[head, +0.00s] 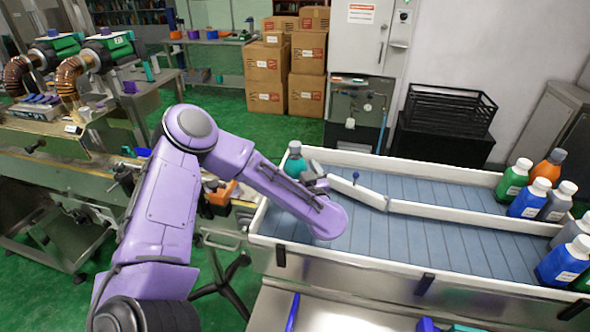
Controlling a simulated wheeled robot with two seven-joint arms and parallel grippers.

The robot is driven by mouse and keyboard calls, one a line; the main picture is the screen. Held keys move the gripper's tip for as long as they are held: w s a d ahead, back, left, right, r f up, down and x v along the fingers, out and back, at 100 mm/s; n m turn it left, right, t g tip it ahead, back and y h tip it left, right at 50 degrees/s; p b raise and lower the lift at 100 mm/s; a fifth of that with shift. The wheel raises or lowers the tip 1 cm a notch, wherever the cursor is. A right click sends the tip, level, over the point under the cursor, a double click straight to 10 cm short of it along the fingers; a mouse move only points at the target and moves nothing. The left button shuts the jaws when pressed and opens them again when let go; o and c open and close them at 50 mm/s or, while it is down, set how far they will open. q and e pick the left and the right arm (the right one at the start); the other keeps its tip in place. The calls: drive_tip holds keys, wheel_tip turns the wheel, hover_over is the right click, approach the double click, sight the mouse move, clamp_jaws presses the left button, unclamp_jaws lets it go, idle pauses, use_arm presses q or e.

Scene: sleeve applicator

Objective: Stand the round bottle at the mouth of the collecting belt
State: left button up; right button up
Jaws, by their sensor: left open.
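A teal bottle with a grey cap (295,162), which looks round, stands upright at the left end of the collecting belt (430,235). The purple forearm hides its lower part, so I cannot tell exactly what its base rests on. My left gripper (312,176) is open, just right of the bottle. Its fingers are small and partly hidden by my wrist, so I cannot tell whether they touch the bottle. My right gripper is not in view.
A white guide rail (358,192) with a blue knob runs along the belt near the gripper. Several green, blue, grey and orange bottles (528,205) stand at the belt's right end. The middle of the belt is clear. Machinery (85,70) stands at left.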

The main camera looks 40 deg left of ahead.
use_arm(q)
drive_tip(key=b+v, duration=0.1)
drive_tip(key=v, duration=0.5)
drive_tip(key=shift+r, duration=0.1)
